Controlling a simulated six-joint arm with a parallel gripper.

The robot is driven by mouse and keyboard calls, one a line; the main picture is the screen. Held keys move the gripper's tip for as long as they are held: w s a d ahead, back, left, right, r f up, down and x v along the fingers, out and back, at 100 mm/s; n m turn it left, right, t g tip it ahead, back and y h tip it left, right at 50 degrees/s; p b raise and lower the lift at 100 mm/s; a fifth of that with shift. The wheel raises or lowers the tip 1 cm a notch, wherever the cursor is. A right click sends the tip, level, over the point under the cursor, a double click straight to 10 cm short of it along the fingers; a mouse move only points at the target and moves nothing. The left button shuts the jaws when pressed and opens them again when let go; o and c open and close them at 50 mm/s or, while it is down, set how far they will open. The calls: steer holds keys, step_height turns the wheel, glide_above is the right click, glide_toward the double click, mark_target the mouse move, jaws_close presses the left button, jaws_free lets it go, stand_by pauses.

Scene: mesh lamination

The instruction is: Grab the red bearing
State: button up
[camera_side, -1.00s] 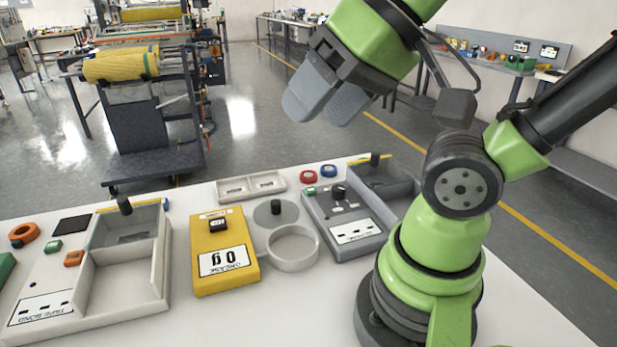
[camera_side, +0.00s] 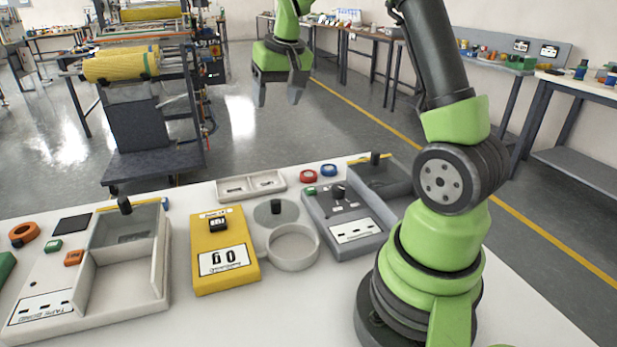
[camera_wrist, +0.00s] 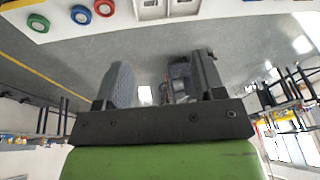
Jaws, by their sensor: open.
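The red bearing (camera_side: 303,178) is a small red ring lying flat on the white table, beside a blue ring (camera_side: 329,165). The fingers also show in the wrist view (camera_wrist: 160,82), away from the bearing.
A green ring (camera_side: 311,190) lies just in front of the red bearing. A white two-slot tray (camera_side: 251,196) is to its left. A grey box (camera_side: 350,247) stands close in front, and a yellow scale (camera_side: 222,280) is farther left.

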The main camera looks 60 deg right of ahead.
steer(key=d+f+m+g, duration=0.1)
steer(key=d+f, duration=0.6)
steer(key=g, duration=0.1)
glide_toward(308, 174)
steer(key=f, duration=0.3)
steer(key=shift+s+d+m, duration=0.15)
steer(key=shift+d+m, duration=0.1)
steer(key=shift+m, duration=0.05)
steer(key=shift+w+d+f, duration=0.1)
steer(key=shift+w+f, duration=0.1)
steer(key=shift+f, duration=0.8)
steer(key=shift+w+d+f, duration=0.1)
steer(key=shift+w+f, duration=0.1)
steer(key=shift+f, duration=0.85)
steer(key=shift+w+d+f, duration=0.1)
steer(key=shift+w+f, duration=0.1)
steer(key=shift+f, duration=0.8)
steer(key=shift+c, duration=0.4)
steer(key=c, duration=0.6)
